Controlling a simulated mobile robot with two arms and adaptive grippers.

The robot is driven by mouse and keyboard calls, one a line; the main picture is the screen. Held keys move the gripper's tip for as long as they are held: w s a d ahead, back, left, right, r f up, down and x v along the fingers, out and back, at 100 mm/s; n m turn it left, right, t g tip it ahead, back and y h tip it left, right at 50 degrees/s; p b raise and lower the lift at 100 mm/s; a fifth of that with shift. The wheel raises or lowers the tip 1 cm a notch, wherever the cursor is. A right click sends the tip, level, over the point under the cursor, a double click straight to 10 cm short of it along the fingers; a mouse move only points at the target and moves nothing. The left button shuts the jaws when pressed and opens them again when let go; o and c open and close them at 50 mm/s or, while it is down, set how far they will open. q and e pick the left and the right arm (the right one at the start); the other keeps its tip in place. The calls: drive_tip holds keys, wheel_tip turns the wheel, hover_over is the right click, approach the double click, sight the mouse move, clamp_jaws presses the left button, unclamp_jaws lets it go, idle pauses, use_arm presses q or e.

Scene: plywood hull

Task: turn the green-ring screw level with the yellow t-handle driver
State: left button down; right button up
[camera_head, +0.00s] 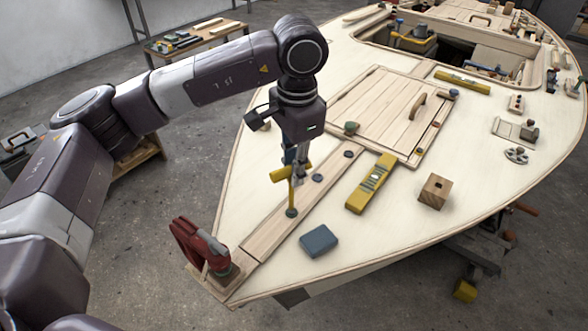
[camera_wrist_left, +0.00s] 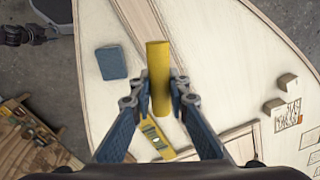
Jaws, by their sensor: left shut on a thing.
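My left gripper (camera_head: 300,172) hangs over the long wooden plank at the hull's near end. It is shut on the yellow t-handle driver (camera_head: 291,190), gripping its crossbar. The handle (camera_wrist_left: 158,72) also shows between the two blue fingers in the left wrist view. The driver stands roughly upright, its shaft reaching down to a dark round screw head (camera_head: 291,213) on the plank. I cannot tell whether the tip is seated, and the ring's colour and the slot's angle are too small to read. Two more dark screws (camera_head: 317,178) (camera_head: 348,154) lie further up the plank. My right gripper is out of view.
A yellow spirit level (camera_head: 358,199) lies right of the plank. A blue-grey block (camera_head: 319,241) and a wooden cube with a hole (camera_head: 434,191) sit on the deck. A red clamp-like tool (camera_head: 200,246) stands at the near tip. A panelled hatch (camera_head: 385,108) lies beyond.

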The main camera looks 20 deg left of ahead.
use_arm(q)
drive_tip(key=n, duration=0.3)
drive_tip(key=shift+a+n, duration=0.1)
drive_tip(key=shift+n, duration=0.3)
drive_tip(key=n, duration=0.3)
drive_tip(key=shift+a+n+b, duration=0.1)
drive_tip(key=shift+n+b, duration=0.2)
drive_tip(key=n, duration=0.5)
drive_tip(key=shift+a+g, duration=0.1)
drive_tip(key=shift+g, duration=0.2)
drive_tip(key=n, duration=0.3)
drive_tip(key=shift+a+n, duration=0.15)
drive_tip(key=shift+n, duration=0.25)
drive_tip(key=shift+f+b, duration=0.2)
drive_tip(key=shift+b, duration=0.2)
drive_tip(key=shift+f, duration=0.25)
drive_tip(key=shift+b, duration=0.3)
